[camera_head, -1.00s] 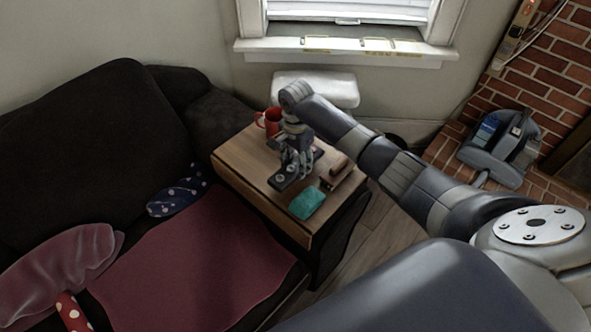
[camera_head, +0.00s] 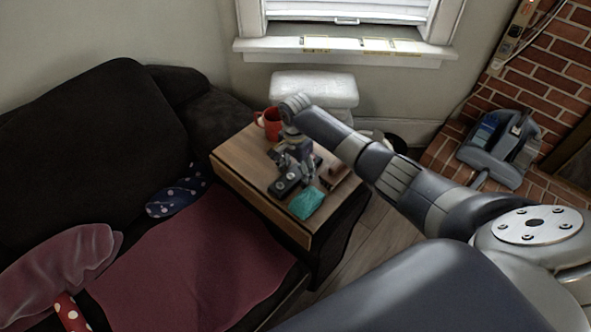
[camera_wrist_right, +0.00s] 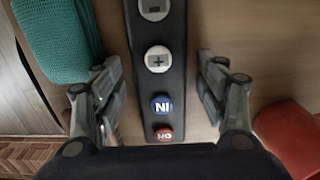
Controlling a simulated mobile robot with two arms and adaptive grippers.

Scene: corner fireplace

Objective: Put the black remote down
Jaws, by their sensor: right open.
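The black remote (camera_head: 283,188) lies on the wooden side table (camera_head: 245,160). In the right wrist view the remote (camera_wrist_right: 157,75) shows white, blue and red buttons. My right gripper (camera_head: 292,169) is over the remote, pointing down. Its fingers are open, one on each side of the remote, with a gap on both sides in the right wrist view (camera_wrist_right: 150,90). Part of the remote is hidden behind the gripper in the head view. My left gripper is not in view.
A teal cloth-like item (camera_head: 306,203) lies close to the remote. A red mug (camera_head: 269,123) stands at the table's back, and a brown object (camera_head: 335,174) lies at its right. A dark sofa (camera_head: 90,150) borders the table's left. The table's front-left part is clear.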

